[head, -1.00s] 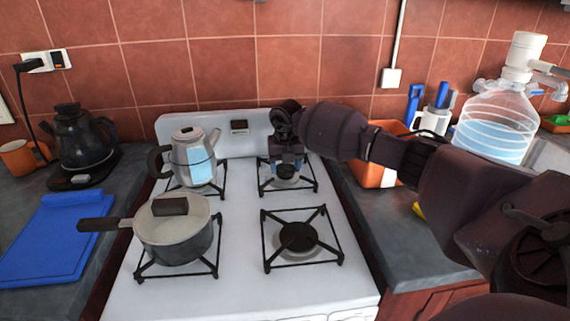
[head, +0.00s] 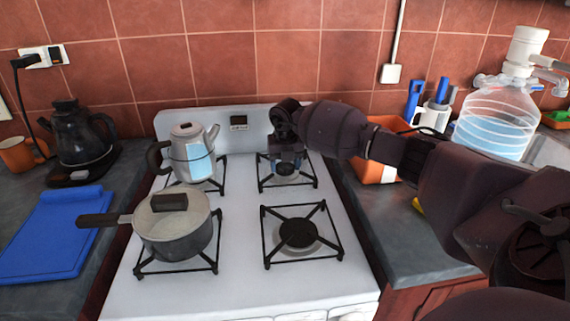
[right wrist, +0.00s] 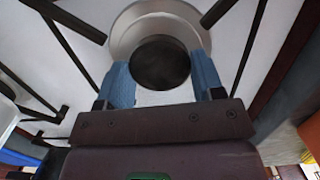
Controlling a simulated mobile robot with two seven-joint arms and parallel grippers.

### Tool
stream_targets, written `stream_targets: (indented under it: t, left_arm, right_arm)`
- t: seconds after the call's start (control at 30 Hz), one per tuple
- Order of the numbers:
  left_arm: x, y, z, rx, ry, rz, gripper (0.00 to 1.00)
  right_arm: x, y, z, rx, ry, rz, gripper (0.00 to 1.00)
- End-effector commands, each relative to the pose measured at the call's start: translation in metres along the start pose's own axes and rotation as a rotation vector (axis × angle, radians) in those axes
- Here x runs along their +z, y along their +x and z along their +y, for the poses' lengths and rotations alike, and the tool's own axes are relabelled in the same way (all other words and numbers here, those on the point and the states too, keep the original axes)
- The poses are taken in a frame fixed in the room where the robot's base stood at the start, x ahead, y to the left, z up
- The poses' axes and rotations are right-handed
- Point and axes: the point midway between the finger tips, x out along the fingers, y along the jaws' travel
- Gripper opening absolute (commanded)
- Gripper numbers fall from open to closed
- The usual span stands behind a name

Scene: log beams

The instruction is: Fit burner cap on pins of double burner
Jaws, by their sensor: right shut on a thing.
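My right gripper (head: 286,164) reaches down over the back right burner (head: 270,180) of the white stove. Its blue fingers (right wrist: 163,78) are shut on a dark round burner cap (right wrist: 160,60), one finger on each side. The cap is within the outline of the pale metal burner ring (right wrist: 122,40) in the right wrist view. In the head view the cap (head: 285,169) is small and partly hidden by the gripper. The pins are hidden, and I cannot tell whether the cap rests on them. My left gripper is not in view.
Black grates surround the burners. A grey saucepan (head: 174,236) stands front left and a metal kettle (head: 191,155) back left. The front right burner (head: 298,234) is free, with a dark cap on it. An orange container (head: 372,172) and a water bottle (head: 496,122) stand right of the stove.

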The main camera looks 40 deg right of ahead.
Motion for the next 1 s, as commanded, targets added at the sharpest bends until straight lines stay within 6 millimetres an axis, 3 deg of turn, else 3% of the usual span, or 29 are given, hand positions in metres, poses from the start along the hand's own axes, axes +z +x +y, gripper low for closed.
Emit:
stream_targets:
  t: [0.2, 0.23, 0.4, 0.6, 0.67, 1.0]
  left_arm:
    - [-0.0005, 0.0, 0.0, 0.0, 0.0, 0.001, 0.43]
    - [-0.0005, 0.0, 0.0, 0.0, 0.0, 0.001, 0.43]
    - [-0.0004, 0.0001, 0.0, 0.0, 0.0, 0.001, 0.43]
    - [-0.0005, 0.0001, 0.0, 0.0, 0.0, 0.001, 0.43]
    - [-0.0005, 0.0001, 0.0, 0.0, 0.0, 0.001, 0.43]
    - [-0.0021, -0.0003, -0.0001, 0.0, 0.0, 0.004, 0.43]
  right_arm:
    - [-0.0006, 0.0038, -0.0003, -0.001, 0.0, 0.001, 0.38]
    - [-0.0007, 0.0038, -0.0003, -0.001, 0.0, 0.001, 0.66]
    - [-0.0008, 0.0041, -0.0001, -0.001, 0.0, 0.001, 0.91]
    - [-0.0007, 0.0037, 0.0001, 0.0, 0.0, 0.001, 0.91]
    - [-0.0007, 0.0037, 0.0001, 0.0, 0.0, 0.001, 1.0]
    - [-0.0003, 0.001, 0.0, 0.0, 0.0, 0.0, 1.0]
